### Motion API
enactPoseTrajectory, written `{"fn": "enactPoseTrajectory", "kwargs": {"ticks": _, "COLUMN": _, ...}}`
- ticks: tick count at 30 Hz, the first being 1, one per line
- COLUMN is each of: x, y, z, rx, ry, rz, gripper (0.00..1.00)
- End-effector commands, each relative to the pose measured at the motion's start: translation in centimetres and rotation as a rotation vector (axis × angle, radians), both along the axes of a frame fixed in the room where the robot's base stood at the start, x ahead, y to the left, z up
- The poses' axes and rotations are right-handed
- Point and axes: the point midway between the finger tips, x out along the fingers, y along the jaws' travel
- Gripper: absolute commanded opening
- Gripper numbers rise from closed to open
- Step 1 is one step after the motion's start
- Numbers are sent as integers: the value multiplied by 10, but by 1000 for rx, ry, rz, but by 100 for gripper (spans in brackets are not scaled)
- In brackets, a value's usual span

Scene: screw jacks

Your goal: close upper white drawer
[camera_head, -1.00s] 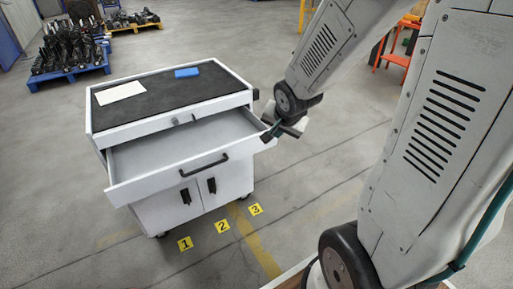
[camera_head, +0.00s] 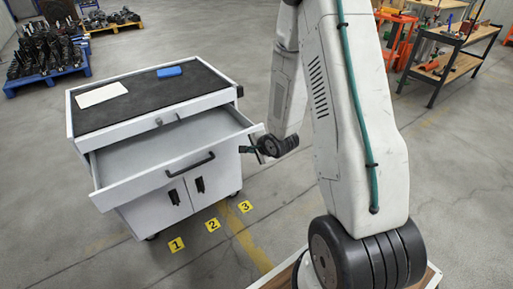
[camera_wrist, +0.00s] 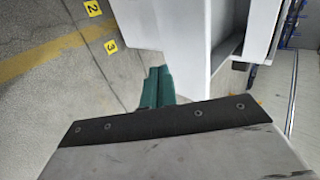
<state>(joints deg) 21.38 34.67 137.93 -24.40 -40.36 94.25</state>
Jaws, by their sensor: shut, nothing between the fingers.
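The white cart has its upper white drawer (camera_head: 180,159) pulled well out, above a pair of cupboard doors. The drawer looks empty and has a black bar handle (camera_head: 190,165) on its front. My gripper (camera_head: 247,149) is beside the drawer's right side, near its front right corner, pointing left. In the wrist view its green fingers (camera_wrist: 157,88) are together and hold nothing. A white panel (camera_wrist: 182,45) of the drawer or cart is close by them; I cannot tell whether they touch it.
A white sheet (camera_head: 101,94) and a blue box (camera_head: 169,71) lie on the cart's dark top. Numbered yellow floor markers (camera_head: 212,225) are in front of the cart. A workbench (camera_head: 450,50) stands at the back right. Floor around the cart is clear.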

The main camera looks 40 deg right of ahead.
Motion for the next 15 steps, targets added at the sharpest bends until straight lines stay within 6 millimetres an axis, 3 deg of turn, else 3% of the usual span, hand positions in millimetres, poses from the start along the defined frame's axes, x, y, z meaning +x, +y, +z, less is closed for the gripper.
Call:
{"fn": "enactPoseTrajectory", "kwargs": {"ticks": 5, "x": 27, "y": 1, "z": -27, "rx": 0, "ry": 2, "rz": 1, "gripper": 0}}
{"fn": "enactPoseTrajectory", "kwargs": {"ticks": 9, "x": 50, "y": 1, "z": -23, "rx": -2, "ry": -1, "rz": 3, "gripper": 0}}
{"fn": "enactPoseTrajectory", "kwargs": {"ticks": 15, "x": 64, "y": 0, "z": -23, "rx": -1, "ry": 0, "rz": 1, "gripper": 0}}
